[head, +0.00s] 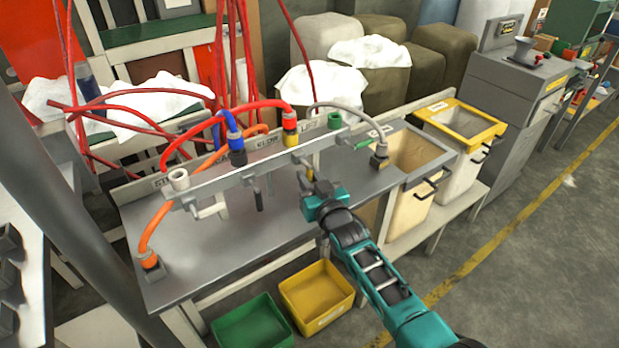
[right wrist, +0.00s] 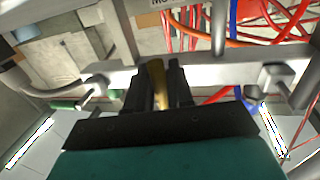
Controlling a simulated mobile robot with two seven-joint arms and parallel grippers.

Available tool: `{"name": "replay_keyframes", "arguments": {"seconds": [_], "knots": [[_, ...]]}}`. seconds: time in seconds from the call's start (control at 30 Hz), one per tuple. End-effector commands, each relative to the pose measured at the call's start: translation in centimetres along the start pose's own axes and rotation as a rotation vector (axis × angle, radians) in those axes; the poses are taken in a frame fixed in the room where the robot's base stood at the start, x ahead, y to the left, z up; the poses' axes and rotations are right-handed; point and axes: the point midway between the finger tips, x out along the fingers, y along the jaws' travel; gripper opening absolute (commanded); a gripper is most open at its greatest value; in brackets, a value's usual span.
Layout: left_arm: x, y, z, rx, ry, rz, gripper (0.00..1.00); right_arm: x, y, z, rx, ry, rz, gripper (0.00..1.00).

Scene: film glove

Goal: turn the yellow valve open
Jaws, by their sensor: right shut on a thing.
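The yellow valve (head: 290,139) is on the grey rail, with a red hose on top of it. My right gripper (head: 308,187) is at the rail's front, just below and to the right of that valve. In the right wrist view, a yellow-brass lever (right wrist: 157,78) stands between the two dark fingers of my right gripper (right wrist: 159,92), which are shut on it. The fingers hide the lever's sides and lower end. My left gripper is not in view.
On the rail (head: 215,174) are a blue valve (head: 237,152), a white valve (head: 178,180) and a green fitting (head: 335,120). Hoses loop above them. The grey bench top (head: 215,245) is mostly clear. Green (head: 250,325) and yellow (head: 318,292) bins are below.

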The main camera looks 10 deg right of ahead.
Motion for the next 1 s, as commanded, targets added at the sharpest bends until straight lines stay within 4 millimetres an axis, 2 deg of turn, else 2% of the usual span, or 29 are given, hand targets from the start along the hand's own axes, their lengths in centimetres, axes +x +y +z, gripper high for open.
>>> {"name": "replay_keyframes", "arguments": {"seconds": [0.07,0.1,0.27,0.53,0.67,0.83,1.0], "knots": [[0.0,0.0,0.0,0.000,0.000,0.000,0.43,-0.1,0.0,0.2,0.003,-0.006,0.000,0.00],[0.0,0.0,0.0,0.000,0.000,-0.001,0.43,-0.1,0.0,0.3,0.003,-0.006,0.000,0.23],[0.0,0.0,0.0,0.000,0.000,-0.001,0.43,-0.1,0.0,0.2,0.002,-0.004,0.000,0.37],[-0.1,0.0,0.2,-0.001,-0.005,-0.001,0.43,-0.1,0.0,0.1,0.000,-0.002,0.000,0.37],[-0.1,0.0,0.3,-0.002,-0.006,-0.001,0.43,-0.9,0.0,0.2,0.000,-0.002,0.000,0.37],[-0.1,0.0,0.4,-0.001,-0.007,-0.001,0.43,-3.2,0.0,0.2,0.000,-0.003,-0.001,0.37],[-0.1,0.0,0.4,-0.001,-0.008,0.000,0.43,-6.4,0.0,0.2,0.000,-0.005,-0.001,0.37]]}}
